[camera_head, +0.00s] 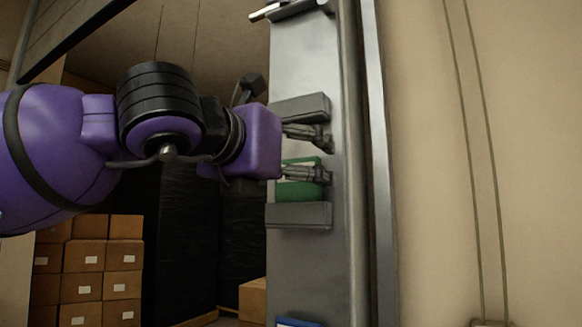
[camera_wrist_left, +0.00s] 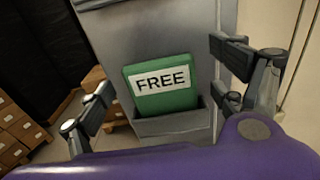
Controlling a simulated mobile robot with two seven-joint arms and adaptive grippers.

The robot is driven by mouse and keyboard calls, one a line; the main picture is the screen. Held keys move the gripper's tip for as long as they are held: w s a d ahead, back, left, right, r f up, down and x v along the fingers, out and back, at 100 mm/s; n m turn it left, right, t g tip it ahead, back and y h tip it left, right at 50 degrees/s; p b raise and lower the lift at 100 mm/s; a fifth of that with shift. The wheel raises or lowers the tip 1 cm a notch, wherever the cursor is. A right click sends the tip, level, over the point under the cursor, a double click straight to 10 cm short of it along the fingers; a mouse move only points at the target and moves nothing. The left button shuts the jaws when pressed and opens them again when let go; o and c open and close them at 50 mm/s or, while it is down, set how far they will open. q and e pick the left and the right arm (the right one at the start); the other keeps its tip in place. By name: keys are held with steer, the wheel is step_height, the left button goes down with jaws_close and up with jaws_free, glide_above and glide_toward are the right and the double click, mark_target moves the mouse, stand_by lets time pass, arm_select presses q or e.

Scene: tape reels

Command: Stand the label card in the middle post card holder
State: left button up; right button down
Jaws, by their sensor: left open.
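The green label card (camera_head: 300,190) stands upright in a grey card holder (camera_head: 300,215) on the face of a grey metal post (camera_head: 305,260). In the left wrist view the card (camera_wrist_left: 162,98) shows a white strip reading FREE, and its lower edge is hidden inside the holder (camera_wrist_left: 172,127). The card looks slightly tilted in that view. My left gripper (camera_head: 324,157) is open in front of the post, with its fingers apart on either side of the card; I see no finger closed on it. My right gripper is not in view.
Another grey fitting (camera_head: 300,107) sits on the post above the card, and a blue item (camera_head: 298,322) shows at the bottom edge. Stacked cardboard boxes (camera_head: 88,258) stand at the lower left. A beige wall (camera_head: 430,160) lies right of the post.

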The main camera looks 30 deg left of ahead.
arm_select(q)
steer(key=shift+s, duration=0.1)
steer(key=s, duration=1.1)
steer(key=shift+s+d+r, duration=0.25)
steer(key=shift+s+d, duration=0.1)
steer(key=shift+s, duration=0.05)
